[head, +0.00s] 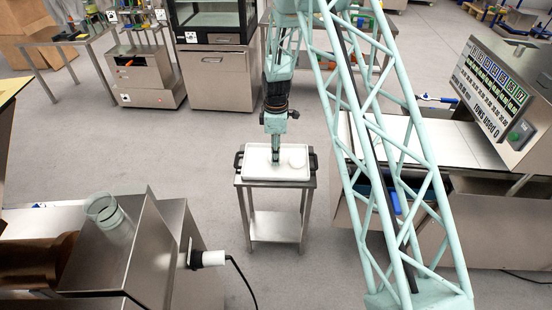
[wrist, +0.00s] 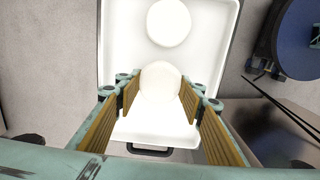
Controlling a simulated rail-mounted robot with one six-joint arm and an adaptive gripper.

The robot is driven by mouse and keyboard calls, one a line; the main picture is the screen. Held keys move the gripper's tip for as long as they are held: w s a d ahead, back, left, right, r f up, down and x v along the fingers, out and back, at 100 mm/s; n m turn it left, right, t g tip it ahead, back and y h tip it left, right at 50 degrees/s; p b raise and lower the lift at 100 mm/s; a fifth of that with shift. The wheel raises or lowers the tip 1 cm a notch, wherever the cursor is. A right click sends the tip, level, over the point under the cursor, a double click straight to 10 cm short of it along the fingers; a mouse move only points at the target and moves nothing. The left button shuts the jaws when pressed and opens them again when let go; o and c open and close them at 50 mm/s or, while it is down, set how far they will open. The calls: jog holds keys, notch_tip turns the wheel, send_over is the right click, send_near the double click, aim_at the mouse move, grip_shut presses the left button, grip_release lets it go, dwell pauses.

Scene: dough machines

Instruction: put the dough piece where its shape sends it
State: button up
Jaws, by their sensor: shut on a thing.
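My gripper (head: 275,160) points down over the white tray (head: 257,174) on a small steel table. In the wrist view its two ribbed tan fingers (wrist: 160,98) are closed against the sides of a pale, round-looking dough piece (wrist: 160,80). In the head view this piece is mostly hidden by the fingers, and I cannot tell whether it touches the tray. A second pale, round dough piece (wrist: 168,22) lies on the tray, apart from the fingers. It shows just right of my gripper in the head view (head: 297,161).
The tray has black handles at its ends. A steel machine with a clear cylinder (head: 109,216) stands at front left. A machine with a slanted control panel (head: 492,92) and a pale flat surface stands at right. Open floor surrounds the small steel table (head: 273,228).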

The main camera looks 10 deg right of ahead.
jog(key=shift+f, duration=0.8)
jog(key=shift+f, duration=0.15)
jog(key=o, duration=0.9)
jog(key=shift+r+p, duration=1.2)
jog(key=shift+r, duration=4.95)
jog(key=shift+r, duration=0.1)
